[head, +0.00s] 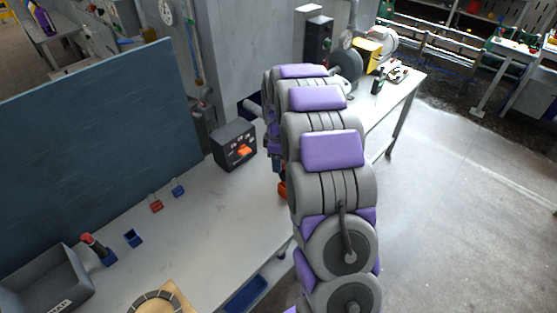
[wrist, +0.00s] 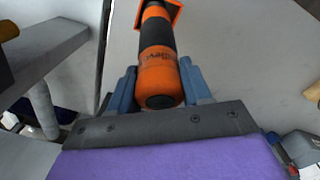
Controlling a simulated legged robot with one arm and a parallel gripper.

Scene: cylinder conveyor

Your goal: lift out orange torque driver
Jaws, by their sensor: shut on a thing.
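The orange torque driver (wrist: 158,75) has an orange and black handle and shows in the middle of the wrist view. My gripper (wrist: 157,80) is shut on its handle, with one blue-grey finger on each side. The driver's far end meets an orange square-edged holder (wrist: 172,10) at the top of the wrist view. I cannot tell whether that end is still inside it. In the head view my own arm hides the gripper and most of the driver; only a bit of orange shows beside the arm.
In the head view, the grey bench (head: 215,215) holds a dark box (head: 234,146) with an orange item in its front, small red (head: 155,203) and blue (head: 178,188) holders, and a grey bin (head: 45,282). A blue panel (head: 95,135) stands behind. Open floor lies right.

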